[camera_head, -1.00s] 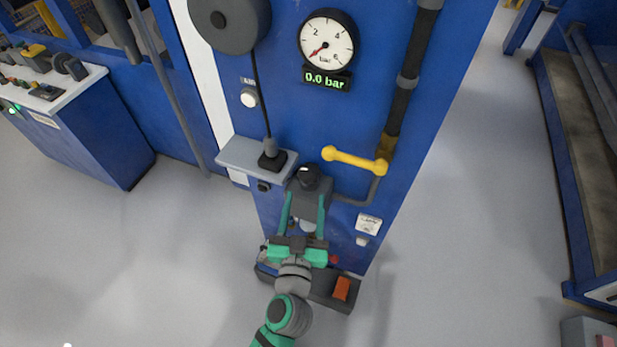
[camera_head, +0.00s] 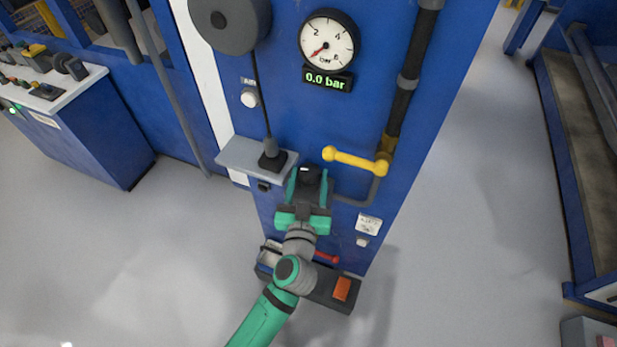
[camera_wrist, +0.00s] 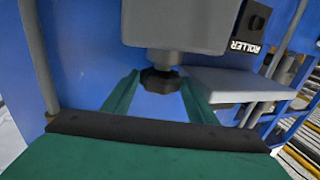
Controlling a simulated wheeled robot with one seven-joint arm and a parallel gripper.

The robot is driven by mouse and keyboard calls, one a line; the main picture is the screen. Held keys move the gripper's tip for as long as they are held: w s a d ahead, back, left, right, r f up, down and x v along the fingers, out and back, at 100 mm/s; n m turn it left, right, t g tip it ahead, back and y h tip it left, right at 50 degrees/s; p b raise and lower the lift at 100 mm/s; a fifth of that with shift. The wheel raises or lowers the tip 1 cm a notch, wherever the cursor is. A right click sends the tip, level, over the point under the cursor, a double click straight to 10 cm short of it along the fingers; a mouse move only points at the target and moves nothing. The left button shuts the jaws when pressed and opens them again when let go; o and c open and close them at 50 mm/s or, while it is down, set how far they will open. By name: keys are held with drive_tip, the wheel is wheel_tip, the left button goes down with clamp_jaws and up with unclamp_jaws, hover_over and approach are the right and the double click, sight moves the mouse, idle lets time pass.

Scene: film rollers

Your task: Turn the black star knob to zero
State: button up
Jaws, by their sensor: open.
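The black star knob (camera_wrist: 162,80) shows in the wrist view against a grey block (camera_wrist: 175,25). In the head view the knob (camera_head: 310,174) has a small white mark on its top. My gripper (camera_head: 310,171) is open, one green finger on each side of the knob. In the wrist view the gripper (camera_wrist: 160,76) also has its fingertips left and right of the knob; I cannot tell whether they touch it. The round gauge (camera_head: 329,41) has its red needle at the low end, and the display (camera_head: 327,79) reads 0.0 bar.
A yellow lever (camera_head: 354,159) sticks out on the right. Below is a dark foot unit with an orange pedal (camera_head: 342,289). The floor around is clear.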

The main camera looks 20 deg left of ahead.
drive_tip(key=c, duration=0.8)
drive_tip(key=shift+r+n+g+y, duration=0.1)
drive_tip(key=shift+n+g+y, duration=0.4)
drive_tip(key=shift+n+y, duration=0.75)
drive_tip(key=shift+w+d+n+g+y, duration=0.15)
drive_tip(key=shift+n+g+y, duration=0.3)
drive_tip(key=shift+y, duration=0.45)
drive_tip(key=shift+d+n+g+y, duration=0.15)
drive_tip(key=shift+n+g+y, duration=0.25)
drive_tip(key=shift+y, duration=0.45)
drive_tip(key=shift+w+d+n+g+y, duration=0.1)
drive_tip(key=shift+n+g+y, duration=0.5)
drive_tip(key=shift+y, duration=0.15)
drive_tip(key=shift+w+d+n+g+y, duration=0.1)
drive_tip(key=shift+n+g+y, duration=0.5)
drive_tip(key=shift+y, duration=0.15)
drive_tip(key=n+g+y, duration=0.1)
drive_tip(key=g, duration=0.1)
drive_tip(key=n+g+y, duration=0.1)
drive_tip(key=n+g, duration=0.1)
drive_tip(key=shift+w+d+y, duration=0.15)
drive_tip(key=shift+w+y, duration=0.05)
drive_tip(key=shift+y, duration=0.2)
drive_tip(key=shift+w+n+g+y, duration=0.1)
drive_tip(key=shift+n+g+y, duration=0.6)
drive_tip(key=shift+n+g, duration=0.6)
drive_tip(key=shift+g, duration=0.45)
